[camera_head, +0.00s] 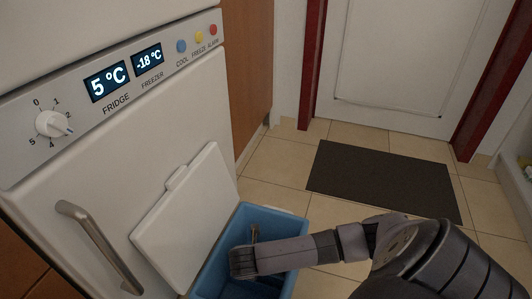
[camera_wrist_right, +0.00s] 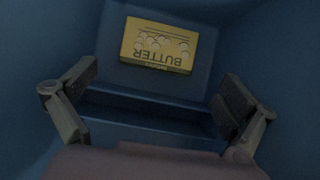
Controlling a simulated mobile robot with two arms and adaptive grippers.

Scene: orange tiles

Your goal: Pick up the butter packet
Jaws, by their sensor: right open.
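The butter packet (camera_wrist_right: 157,46) is a yellow block with dark lettering and pale round shapes. It lies on the bottom of the blue bin in the right wrist view, toward the top of the picture. In the head view it is hidden. My right gripper (camera_wrist_right: 155,92) is open and empty, with its two fingers wide apart, on the near side of the packet and not touching it. In the head view my right gripper (camera_head: 246,250) reaches over the blue bin (camera_head: 275,218), with part of it inside. My left gripper is not in view.
A white lid (camera_head: 185,210) leans open between the bin and the white fridge (camera_head: 95,185), which has a metal handle (camera_head: 98,245). Bin walls stand close around my right gripper. A dark mat (camera_head: 383,180) lies on the tiled floor before a door.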

